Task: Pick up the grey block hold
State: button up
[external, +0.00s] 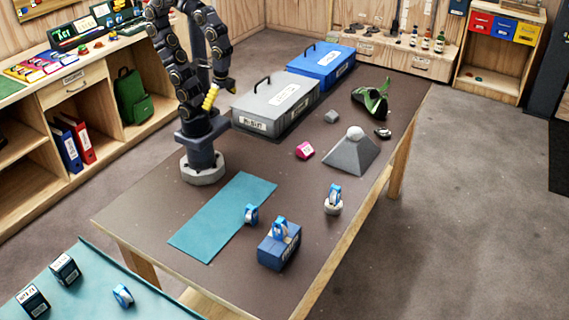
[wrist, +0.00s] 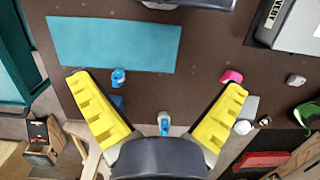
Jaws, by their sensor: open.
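The grey block hold (external: 332,116) is a small grey lump on the dark table, between the grey case and the green-and-black shoe in the external view. In the wrist view it lies near the right edge (wrist: 296,80), outside the span of the fingers. My gripper (external: 211,97) has yellow fingers and is raised above the table near my base, left of the grey case. In the wrist view my gripper (wrist: 158,83) has its fingers spread wide with nothing between them but table, mat and small items far below. It is well apart from the grey block hold.
Near the hold are a pink hold (external: 304,150), a grey pyramid (external: 350,157) with a round top, a shoe (external: 371,103), a grey case (external: 275,108) and a blue case (external: 322,66). A teal mat (external: 222,217) and a blue box (external: 279,248) lie nearer the front.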

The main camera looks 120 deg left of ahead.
jog(key=c, duration=0.3)
jog(key=shift+w, duration=0.1)
